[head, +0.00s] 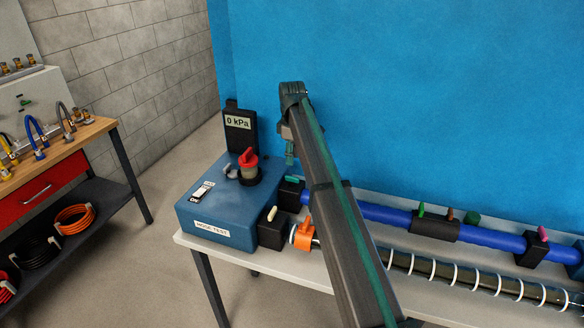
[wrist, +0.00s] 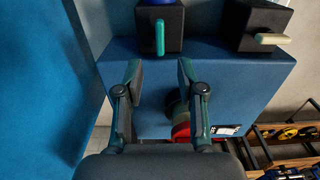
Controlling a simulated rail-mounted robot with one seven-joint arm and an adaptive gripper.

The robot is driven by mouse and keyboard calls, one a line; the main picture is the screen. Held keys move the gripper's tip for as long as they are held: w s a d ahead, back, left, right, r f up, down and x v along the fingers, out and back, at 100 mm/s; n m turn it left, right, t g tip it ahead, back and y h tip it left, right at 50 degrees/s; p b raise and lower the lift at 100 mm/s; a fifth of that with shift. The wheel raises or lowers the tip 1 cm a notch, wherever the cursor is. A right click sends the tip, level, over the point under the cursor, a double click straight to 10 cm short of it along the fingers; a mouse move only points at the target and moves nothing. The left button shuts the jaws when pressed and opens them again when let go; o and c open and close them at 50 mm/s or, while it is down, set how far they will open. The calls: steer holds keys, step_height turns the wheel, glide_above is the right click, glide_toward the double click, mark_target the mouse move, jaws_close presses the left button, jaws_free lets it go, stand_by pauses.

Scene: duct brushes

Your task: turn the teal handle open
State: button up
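The teal handle (head: 292,179) is a short lever on a black valve block (head: 290,194) at the right side of the blue test box, by the end of the blue pipe. In the wrist view the teal handle (wrist: 160,38) stands upright in the picture on the black block's face, just beyond my fingertips and between their lines. My gripper (wrist: 159,68) is open, with nothing between its fingers. In the head view my gripper (head: 290,154) hangs above the block, apart from the handle, partly hidden by my arm.
A cream handle (head: 272,213) on another black block is close by; a red-topped fitting (head: 248,160) and gauge reading 0 kPa (head: 240,125) are on or behind the box (head: 215,222). The orange clamp (head: 303,237) and blue pipe (head: 375,212) lie right. A blue wall (head: 430,90) stands behind.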

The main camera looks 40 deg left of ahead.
steer(key=shift+r, duration=1.8)
